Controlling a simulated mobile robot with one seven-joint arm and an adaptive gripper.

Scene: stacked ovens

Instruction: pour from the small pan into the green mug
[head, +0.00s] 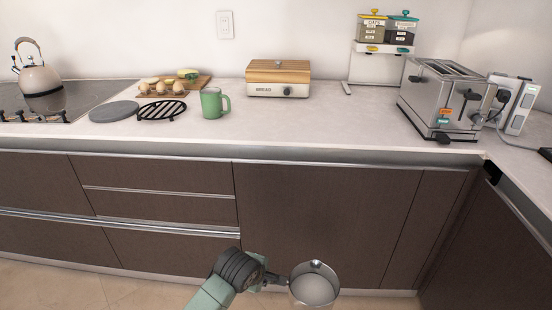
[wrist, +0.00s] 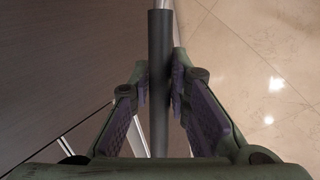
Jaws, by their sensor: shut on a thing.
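The green mug (head: 212,103) stands upright on the counter, left of the bread box, its handle to the right. The small pan (head: 314,284) is low in front of the cabinets, below counter height, with its open top facing up. Its inside looks pale grey; I cannot tell what it holds. My gripper (head: 268,279) is shut on the pan's handle, left of the pan. In the wrist view the dark handle (wrist: 160,62) runs between the two fingers of my gripper (wrist: 161,85). The pan's bowl is out of the wrist view.
The counter edge (head: 300,150) lies between pan and mug. A black trivet (head: 163,111), grey round plate (head: 114,111) and egg board (head: 160,88) are left of the mug. The bread box (head: 278,80) and toaster (head: 440,98) are right. Counter front right of the mug is clear.

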